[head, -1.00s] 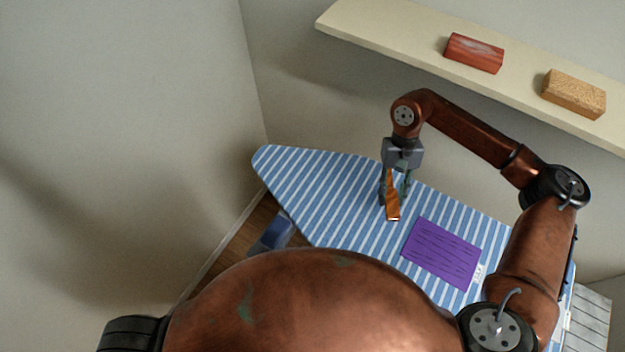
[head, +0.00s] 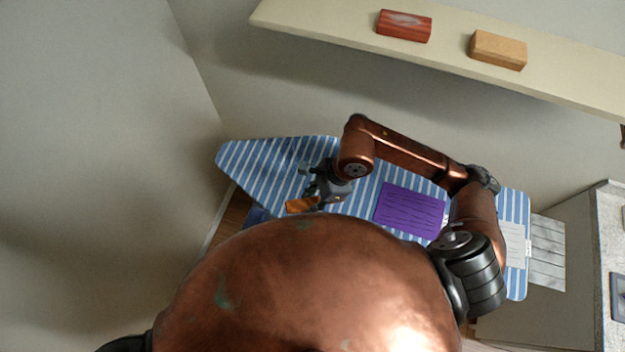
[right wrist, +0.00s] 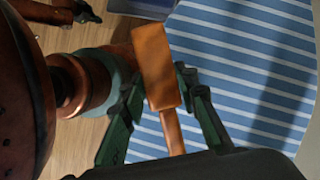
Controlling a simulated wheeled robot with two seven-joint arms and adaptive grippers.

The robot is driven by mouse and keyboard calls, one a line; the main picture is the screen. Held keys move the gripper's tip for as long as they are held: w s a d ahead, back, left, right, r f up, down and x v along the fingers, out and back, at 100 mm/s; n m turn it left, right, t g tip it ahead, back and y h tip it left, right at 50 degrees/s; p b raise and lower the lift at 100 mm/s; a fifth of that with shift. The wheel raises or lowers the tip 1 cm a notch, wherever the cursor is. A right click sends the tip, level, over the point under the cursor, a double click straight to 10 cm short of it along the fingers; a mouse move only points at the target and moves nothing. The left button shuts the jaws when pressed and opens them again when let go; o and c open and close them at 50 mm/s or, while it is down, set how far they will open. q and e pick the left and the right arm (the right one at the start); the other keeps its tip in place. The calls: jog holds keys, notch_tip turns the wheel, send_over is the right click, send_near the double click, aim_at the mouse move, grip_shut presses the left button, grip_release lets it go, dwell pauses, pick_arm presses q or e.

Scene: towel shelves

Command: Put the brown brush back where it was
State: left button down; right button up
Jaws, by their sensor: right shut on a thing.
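The brown brush (head: 302,204) is held by my right gripper (head: 318,190), over the near left edge of the striped ironing board (head: 265,165). In the right wrist view its block-shaped head (right wrist: 154,62) points up and away, and its handle (right wrist: 173,133) runs down between the fingers of my right gripper (right wrist: 163,115). The gripper is shut on the brush and looks clear of the board. My copper-coloured body hides part of the board's near side. My left gripper does not show in the head view.
A cream shelf (head: 330,28) on the wall holds a red block (head: 404,25) and a tan block (head: 498,50). A grey counter (head: 612,240) stands at the right. The board's left end is clear.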

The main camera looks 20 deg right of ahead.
jog(key=a+r+m, duration=0.1)
jog(key=m+t, duration=0.1)
jog(key=m, duration=0.1)
jog(key=shift+s+a+r+p, duration=0.3)
jog(key=shift+s+a+r, duration=0.05)
jog(key=shift+s+r, duration=0.05)
jog(key=m, duration=0.1)
jog(key=r+m+t, duration=0.1)
jog(key=shift+s+a+m+h, duration=0.15)
jog(key=shift+a+m+h, duration=0.15)
jog(key=shift+h, duration=0.1)
jog(key=w+d+f, duration=0.2)
jog(key=w, duration=0.1)
jog(key=w+d+f+p, duration=0.1)
jog(key=w+d+f, duration=0.1)
jog(key=w+f, duration=0.1)
jog(key=w+d+f+p, duration=0.1)
jog(key=w+d+f, duration=0.2)
jog(key=w, duration=0.1)
jog(key=shift+w+f, duration=0.25)
jog(key=shift+w+d+f+p, duration=0.25)
jog(key=shift+w+f+p, duration=0.1)
jog(key=shift+f, duration=0.2)
notch_tip(320, 180, down, 3)
jog(key=shift+w+d+r+p, duration=0.1)
jog(key=shift+p, duration=0.35)
jog(key=shift+f, duration=0.3)
jog(key=o, duration=1)
